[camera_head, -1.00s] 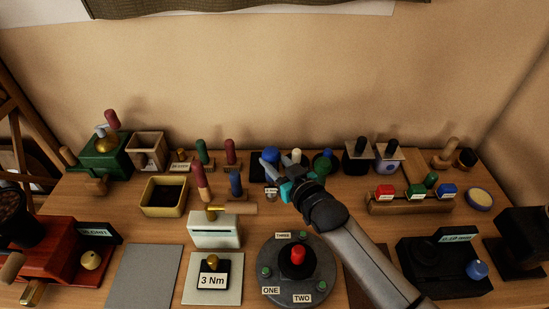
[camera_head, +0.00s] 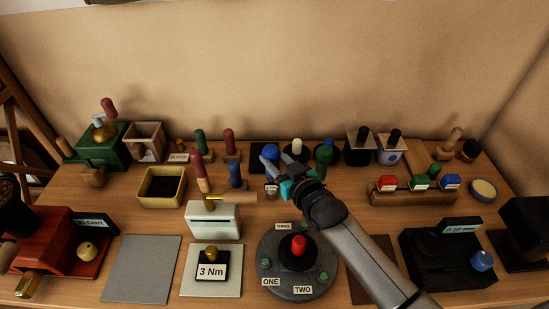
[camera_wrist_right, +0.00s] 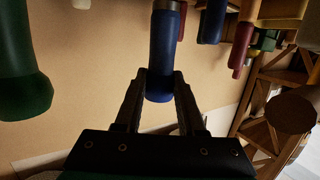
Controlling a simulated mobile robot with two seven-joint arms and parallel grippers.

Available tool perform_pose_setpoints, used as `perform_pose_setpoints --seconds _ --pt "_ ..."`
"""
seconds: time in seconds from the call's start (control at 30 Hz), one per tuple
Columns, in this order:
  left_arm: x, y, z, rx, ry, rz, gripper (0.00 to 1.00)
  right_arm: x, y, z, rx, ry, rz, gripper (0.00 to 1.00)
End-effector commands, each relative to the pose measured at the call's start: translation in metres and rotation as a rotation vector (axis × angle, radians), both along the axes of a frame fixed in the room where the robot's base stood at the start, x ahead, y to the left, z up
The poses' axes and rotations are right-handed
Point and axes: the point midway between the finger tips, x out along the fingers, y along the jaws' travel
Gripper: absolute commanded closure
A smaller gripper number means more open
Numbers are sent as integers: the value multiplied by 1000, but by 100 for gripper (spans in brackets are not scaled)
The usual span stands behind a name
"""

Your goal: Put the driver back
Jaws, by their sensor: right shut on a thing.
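My right gripper (camera_head: 278,163) is over the back middle of the table. It is shut on a blue driver handle (camera_wrist_right: 163,45), which stands between the fingers in the right wrist view. A grey collar shows at the handle's far end, at the top edge of that view. In the head view a blue rounded top (camera_head: 271,152) shows at the fingertips. The driver's shaft and tip are hidden. My left gripper is not in view.
Close by stand red (camera_head: 229,142), green (camera_head: 200,141) and blue (camera_head: 235,175) handles, and a white-topped piece (camera_head: 297,146). A grey round dial with a red knob (camera_head: 299,246) is in front. A grey mat (camera_head: 142,270) is bare at the front left.

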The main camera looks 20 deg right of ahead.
Motion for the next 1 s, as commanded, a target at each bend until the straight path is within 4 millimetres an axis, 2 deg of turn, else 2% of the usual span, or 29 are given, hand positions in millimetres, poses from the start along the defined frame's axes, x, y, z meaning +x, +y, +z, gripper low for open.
perform_pose_setpoints --seconds 0.37,0.4,0.7,1.0 --pt "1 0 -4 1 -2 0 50 1 0 -4 1 -5 0 100" --pt "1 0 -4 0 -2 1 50 1 0 -5 1 -5 0 60" --pt "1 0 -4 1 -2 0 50 0 0 -5 0 -2 0 26" --pt "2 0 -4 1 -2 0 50 -1 0 -8 -1 4 0 26"
